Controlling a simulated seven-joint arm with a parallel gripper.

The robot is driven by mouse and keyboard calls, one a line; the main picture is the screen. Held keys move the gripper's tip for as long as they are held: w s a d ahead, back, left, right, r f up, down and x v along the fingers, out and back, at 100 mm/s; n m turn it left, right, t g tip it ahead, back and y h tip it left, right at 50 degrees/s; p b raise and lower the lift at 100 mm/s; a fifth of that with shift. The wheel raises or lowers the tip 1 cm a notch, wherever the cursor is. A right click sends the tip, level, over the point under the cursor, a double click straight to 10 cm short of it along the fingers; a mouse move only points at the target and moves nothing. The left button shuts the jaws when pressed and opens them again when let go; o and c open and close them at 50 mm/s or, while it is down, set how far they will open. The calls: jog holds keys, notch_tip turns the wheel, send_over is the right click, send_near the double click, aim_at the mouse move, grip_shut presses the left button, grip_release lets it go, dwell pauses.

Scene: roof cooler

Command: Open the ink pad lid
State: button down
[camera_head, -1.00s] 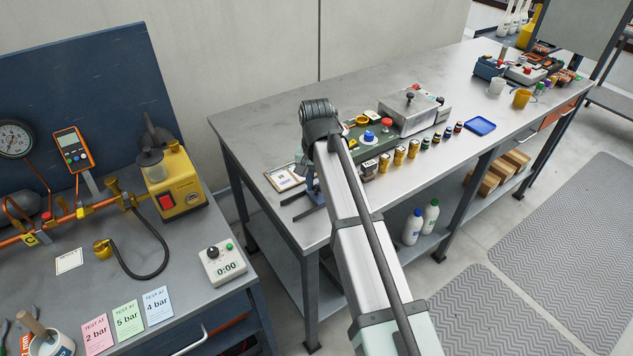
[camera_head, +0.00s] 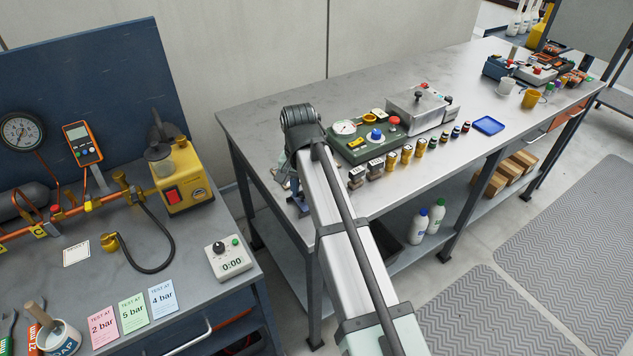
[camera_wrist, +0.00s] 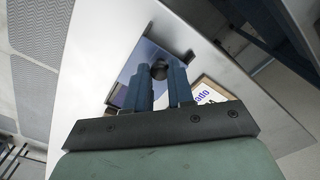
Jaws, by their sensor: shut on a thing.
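In the wrist view, my gripper (camera_wrist: 160,82) has both blue fingers around a dark round knob (camera_wrist: 159,69). The knob is on a flat blue-grey piece that looks like the ink pad lid (camera_wrist: 147,52). The fingers are shut on the knob. Whether the lid is raised cannot be told; the pad under it is hidden. In the head view, my gripper (camera_head: 297,201) is low at the near left corner of the metal bench (camera_head: 285,113). My arm hides the lid there.
A white printed card in a tan frame (camera_wrist: 207,94) lies beside the fingers. A green instrument box (camera_head: 366,148) with a gauge stands right of my arm. A row of small bottles (camera_head: 405,155) runs along its front. A steel box (camera_head: 415,108) stands behind them.

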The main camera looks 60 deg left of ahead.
jog(key=shift+s, duration=0.55)
jog(key=c, duration=1)
grip_release()
jog(key=shift+r, duration=0.1)
notch_tip(320, 180, up, 14)
jog(key=shift+f, duration=0.15)
